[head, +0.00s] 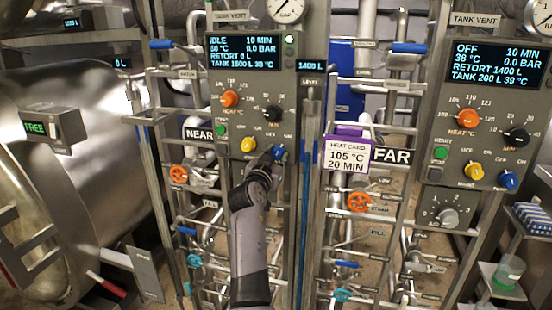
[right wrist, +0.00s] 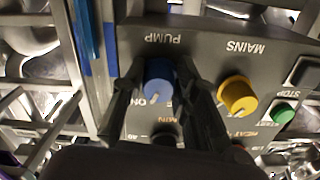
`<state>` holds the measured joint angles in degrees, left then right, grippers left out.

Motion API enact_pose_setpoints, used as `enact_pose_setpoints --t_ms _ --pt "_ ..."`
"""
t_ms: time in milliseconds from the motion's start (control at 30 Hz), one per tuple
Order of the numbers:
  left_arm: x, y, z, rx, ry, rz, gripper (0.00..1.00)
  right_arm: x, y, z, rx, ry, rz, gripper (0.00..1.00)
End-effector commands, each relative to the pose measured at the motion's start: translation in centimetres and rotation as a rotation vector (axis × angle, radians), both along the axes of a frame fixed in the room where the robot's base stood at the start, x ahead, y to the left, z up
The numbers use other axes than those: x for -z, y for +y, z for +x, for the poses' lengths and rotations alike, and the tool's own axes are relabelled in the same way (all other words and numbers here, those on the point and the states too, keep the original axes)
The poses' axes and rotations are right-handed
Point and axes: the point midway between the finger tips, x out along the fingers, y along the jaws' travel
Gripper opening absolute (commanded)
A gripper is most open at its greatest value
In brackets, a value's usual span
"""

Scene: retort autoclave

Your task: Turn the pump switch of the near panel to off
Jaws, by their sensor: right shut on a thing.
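The near panel (head: 258,100) stands left of centre in the head view, above the NEAR sign, and its display reads IDLE. Its blue pump switch (head: 279,152) is at the lower right, partly covered by my right gripper (head: 268,162). In the right wrist view the blue pump switch (right wrist: 158,76) is upside down under the label PUMP, between the two fingers of my right gripper (right wrist: 162,85). The gripper is shut on it. A white pointer shows at the knob's lower edge in that view, near the ON lettering. My left gripper is not in view.
The yellow mains knob (head: 248,144) is close left of the pump switch; it also shows in the right wrist view (right wrist: 237,95). A vertical post and pipes stand right of the panel. The heat card (head: 347,154) and the far panel (head: 490,100) are further right.

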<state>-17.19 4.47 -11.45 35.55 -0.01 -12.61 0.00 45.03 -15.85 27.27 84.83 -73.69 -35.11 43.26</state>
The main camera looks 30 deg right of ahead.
Motion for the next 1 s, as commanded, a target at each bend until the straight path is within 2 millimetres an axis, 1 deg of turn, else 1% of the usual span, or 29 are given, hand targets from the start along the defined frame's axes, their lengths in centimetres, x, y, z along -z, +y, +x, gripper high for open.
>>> enact_pose_setpoints --t_ms 200,367,700,1000 --pt "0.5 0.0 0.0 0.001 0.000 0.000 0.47 0.0 -0.1 -0.1 0.000 0.124 -0.109 0.00" --pt "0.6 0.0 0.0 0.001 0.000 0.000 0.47 -0.1 -0.1 -0.1 0.000 0.239 -0.208 0.00" --pt "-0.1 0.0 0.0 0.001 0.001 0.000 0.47 -0.3 -0.2 -0.2 0.000 0.479 -0.413 0.00" --pt "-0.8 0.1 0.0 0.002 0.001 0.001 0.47 -0.3 -0.2 -0.2 -0.002 0.638 -0.549 0.00"
